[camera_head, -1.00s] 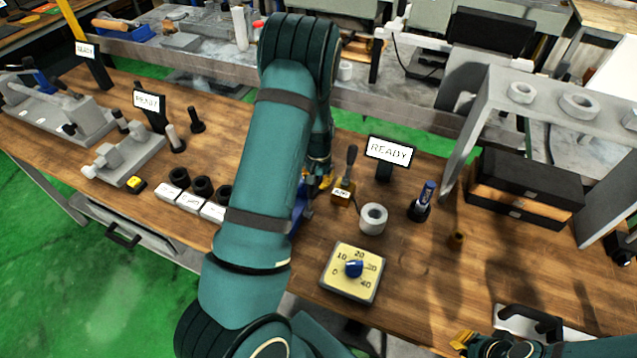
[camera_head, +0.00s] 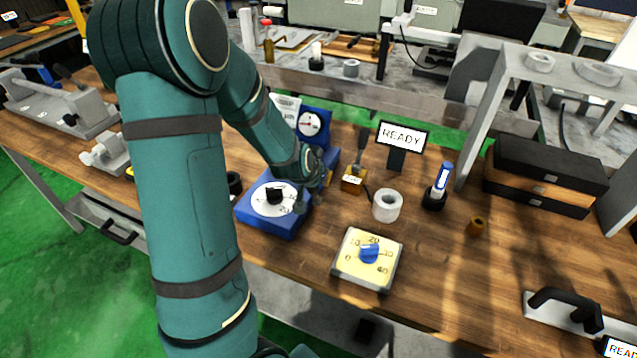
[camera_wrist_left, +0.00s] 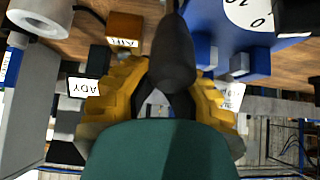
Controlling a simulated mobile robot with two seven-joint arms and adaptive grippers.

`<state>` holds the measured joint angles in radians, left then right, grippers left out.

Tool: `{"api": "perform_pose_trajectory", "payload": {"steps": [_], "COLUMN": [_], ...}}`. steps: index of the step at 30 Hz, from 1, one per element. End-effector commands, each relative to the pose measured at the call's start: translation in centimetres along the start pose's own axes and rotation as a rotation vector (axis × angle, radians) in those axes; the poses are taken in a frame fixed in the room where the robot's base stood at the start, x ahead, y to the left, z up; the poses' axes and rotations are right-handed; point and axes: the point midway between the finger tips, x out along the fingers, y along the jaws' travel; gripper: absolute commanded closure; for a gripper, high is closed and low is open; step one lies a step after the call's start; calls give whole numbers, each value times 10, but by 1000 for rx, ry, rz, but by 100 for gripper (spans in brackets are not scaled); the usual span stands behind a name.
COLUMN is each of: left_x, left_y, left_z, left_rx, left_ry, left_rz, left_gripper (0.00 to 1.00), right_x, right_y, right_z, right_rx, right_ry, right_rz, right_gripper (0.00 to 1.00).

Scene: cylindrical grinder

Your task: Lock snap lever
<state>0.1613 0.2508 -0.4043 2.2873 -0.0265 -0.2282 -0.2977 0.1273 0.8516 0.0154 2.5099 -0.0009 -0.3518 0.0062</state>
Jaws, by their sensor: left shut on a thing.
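A dark rounded lever (camera_wrist_left: 172,55) stands between the yellow fingers of my left gripper (camera_wrist_left: 165,88) in the left wrist view. The fingers are shut on it from both sides. In the head view my left gripper (camera_head: 320,176) is small and partly hidden, beside the blue device (camera_head: 263,222) with a round white dial and a black knob. The blue device also shows at the upper right of the left wrist view (camera_wrist_left: 235,40). The lever's lower end is hidden, so I cannot tell its exact position. My right gripper is out of view.
An orange labelled block (camera_head: 353,180) with a dark upright handle stands right of my left gripper. Near it are a white ring (camera_head: 387,205), a yellow dial box (camera_head: 350,268) and a READY sign (camera_head: 401,136). A black case (camera_head: 545,178) sits at the right.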

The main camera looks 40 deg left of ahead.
Motion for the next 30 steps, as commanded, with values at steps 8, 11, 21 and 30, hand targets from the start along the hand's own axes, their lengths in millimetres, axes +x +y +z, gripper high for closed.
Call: {"api": "perform_pose_trajectory", "payload": {"steps": [8,11,21,30], "left_x": [-1,-1,-1,0], "left_y": [0,0,0,-1], "left_z": [0,0,0,-11], "left_rx": [0,0,0,0], "left_ry": [0,-1,-2,0], "left_rz": [0,0,0,-1], "left_gripper": [100,100,100,100], "right_x": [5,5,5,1], "right_y": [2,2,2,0], "right_z": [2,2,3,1], "right_rx": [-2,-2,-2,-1], "right_ry": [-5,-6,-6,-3], "right_rz": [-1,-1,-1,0], "right_gripper": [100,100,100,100]}}
